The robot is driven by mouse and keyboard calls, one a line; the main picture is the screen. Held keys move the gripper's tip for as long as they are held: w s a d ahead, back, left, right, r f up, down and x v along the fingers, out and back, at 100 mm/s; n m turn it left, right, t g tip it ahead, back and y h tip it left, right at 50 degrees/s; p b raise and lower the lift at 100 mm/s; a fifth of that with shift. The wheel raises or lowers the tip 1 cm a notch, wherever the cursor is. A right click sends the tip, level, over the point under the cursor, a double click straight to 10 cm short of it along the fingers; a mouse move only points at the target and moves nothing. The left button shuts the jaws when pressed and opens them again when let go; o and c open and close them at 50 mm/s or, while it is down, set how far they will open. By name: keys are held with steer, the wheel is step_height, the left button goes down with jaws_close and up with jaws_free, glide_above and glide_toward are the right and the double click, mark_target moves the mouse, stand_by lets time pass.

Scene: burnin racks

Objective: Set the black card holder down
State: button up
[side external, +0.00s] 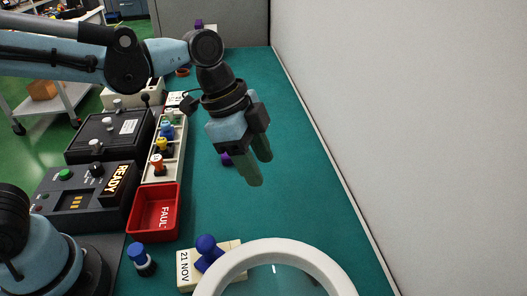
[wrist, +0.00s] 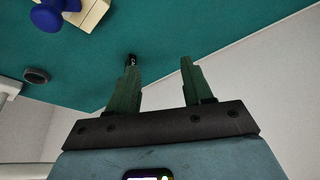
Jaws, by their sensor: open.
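My gripper (side external: 256,171) is open above the green mat (side external: 305,190), with its two green fingers apart and angled downward. In the wrist view my gripper (wrist: 158,62) shows nothing held between the fingers, though a small dark and pale detail sits at the left fingertip. I cannot pick out a black card holder for certain in either view.
A cream block marked 21 NOV (side external: 187,270) with a blue knob (side external: 207,248) lies at the front. A red FAUL-marked tray (side external: 154,212), a READY box (side external: 84,197) and a cream rack of coloured pegs (side external: 173,160) line the left. A white ring (side external: 275,247) fills the near foreground. A wall (side external: 420,120) bounds the right.

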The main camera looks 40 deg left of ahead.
steer(key=s+a+n+t+y, duration=0.2)
steer(key=a+n, duration=0.5)
steer(key=a, duration=0.2)
steer(key=s+a+f+n+t+y, duration=0.1)
steer(key=s+a+n+t, duration=0.1)
steer(key=a+n, duration=0.5)
steer(key=shift+s+a+t+y, duration=0.15)
steer(key=shift+a+t+y, duration=0.35)
steer(key=shift+a, duration=0.4)
